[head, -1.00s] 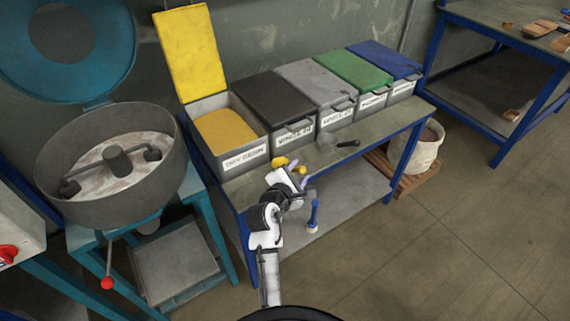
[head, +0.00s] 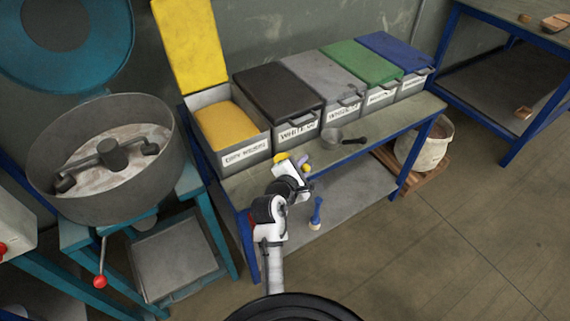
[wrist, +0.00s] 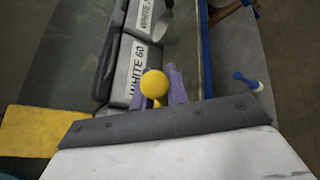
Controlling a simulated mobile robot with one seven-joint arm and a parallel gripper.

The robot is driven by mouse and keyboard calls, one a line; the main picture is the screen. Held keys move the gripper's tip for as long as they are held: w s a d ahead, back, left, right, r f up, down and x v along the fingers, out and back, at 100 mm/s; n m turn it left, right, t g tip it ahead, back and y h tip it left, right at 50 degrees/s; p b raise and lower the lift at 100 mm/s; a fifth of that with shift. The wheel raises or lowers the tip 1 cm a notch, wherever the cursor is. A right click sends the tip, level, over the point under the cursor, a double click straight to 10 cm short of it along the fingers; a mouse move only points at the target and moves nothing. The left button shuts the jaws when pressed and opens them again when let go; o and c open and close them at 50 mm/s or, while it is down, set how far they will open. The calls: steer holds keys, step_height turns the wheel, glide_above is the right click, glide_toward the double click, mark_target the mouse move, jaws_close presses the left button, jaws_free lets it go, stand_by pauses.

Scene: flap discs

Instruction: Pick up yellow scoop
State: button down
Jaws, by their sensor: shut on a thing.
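The yellow scoop (head: 281,157) shows in the head view as small yellow parts at the end of my arm, over the bench's front edge. In the wrist view a round yellow part of the scoop (wrist: 154,84) sits between the purple fingers. My gripper (head: 293,161) is shut on the scoop; it also shows in the wrist view (wrist: 157,90). The rest of the scoop is hidden by my gripper and wrist.
An open bin (head: 199,158) of yellow powder stands behind left, its yellow lid (head: 191,45) raised. Several lidded bins continue right. A metal pan (head: 331,137) with a black handle lies on the bench (head: 400,135). A mixer (head: 62,190) stands left. A blue-handled brush (head: 317,211) is on the lower shelf.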

step_height(320, 180, up, 20)
stand_by(0.7)
steer(key=c, duration=1.9)
jaws_free()
steer(key=shift+c, duration=0.2)
jaws_close()
